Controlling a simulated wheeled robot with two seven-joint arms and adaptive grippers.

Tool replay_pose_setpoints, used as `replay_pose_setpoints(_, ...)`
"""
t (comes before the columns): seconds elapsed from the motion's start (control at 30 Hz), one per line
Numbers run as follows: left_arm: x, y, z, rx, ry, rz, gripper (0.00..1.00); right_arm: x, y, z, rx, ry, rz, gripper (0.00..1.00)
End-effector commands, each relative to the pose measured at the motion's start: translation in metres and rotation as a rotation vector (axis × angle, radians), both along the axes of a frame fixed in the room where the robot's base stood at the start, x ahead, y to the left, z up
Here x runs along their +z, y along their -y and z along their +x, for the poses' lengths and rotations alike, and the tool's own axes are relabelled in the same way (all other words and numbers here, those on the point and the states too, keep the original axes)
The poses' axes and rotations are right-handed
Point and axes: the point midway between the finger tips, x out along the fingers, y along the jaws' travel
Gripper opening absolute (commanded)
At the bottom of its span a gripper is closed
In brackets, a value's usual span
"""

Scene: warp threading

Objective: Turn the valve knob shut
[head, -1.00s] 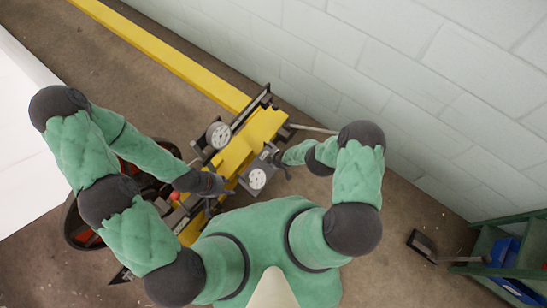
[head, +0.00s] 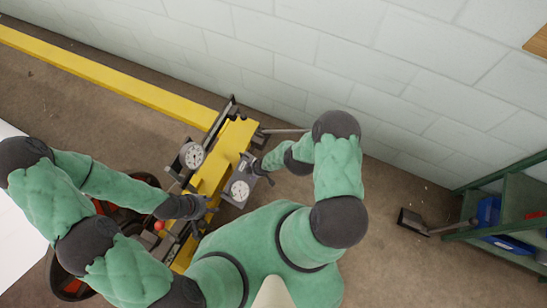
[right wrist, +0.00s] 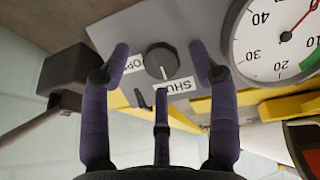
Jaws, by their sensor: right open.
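The round dark valve knob (right wrist: 160,62) sits on a grey panel (right wrist: 140,25) in the right wrist view. Its white mark points down towards the "SHUT" label (right wrist: 174,86); an "OP..." label (right wrist: 135,63) is partly hidden at its left. My right gripper (right wrist: 160,50) is open, with one finger on each side of the knob and a third below it; contact cannot be told. In the head view, my right gripper (head: 258,167) is at the grey gauge box, and the knob is too small to make out. My left gripper (head: 210,205) looks open and empty beside the yellow machine.
A white dial gauge (right wrist: 275,40) is close right of the knob. The yellow machine (head: 210,175) carries a second dial (head: 192,155) and stands near the block wall (head: 300,60). A dark round bin (head: 70,287) is at left, a green shelf (head: 515,205) at right.

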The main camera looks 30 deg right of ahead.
Motion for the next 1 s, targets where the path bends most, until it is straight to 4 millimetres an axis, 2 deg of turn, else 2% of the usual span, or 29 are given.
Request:
replay_pose_setpoints(0.33,0.000,0.000,0.000,0.000,0.000,0.000,0.40,0.029,0.006,-0.013,-0.001,-0.004,0.001,0.61)
replay_pose_setpoints(0.53,0.000,0.000,0.000,0.000,0.000,0.000,0.40,0.028,0.022,-0.039,-0.006,-0.007,0.003,0.61)
replay_pose_setpoints(0.83,0.000,0.000,0.000,0.000,0.000,0.000,0.40,0.029,0.039,-0.067,-0.005,-0.007,0.001,0.61)
replay_pose_setpoints(1.0,0.000,0.000,0.000,0.000,0.000,0.000,0.40,0.028,0.055,-0.093,-0.004,-0.005,0.001,0.61)
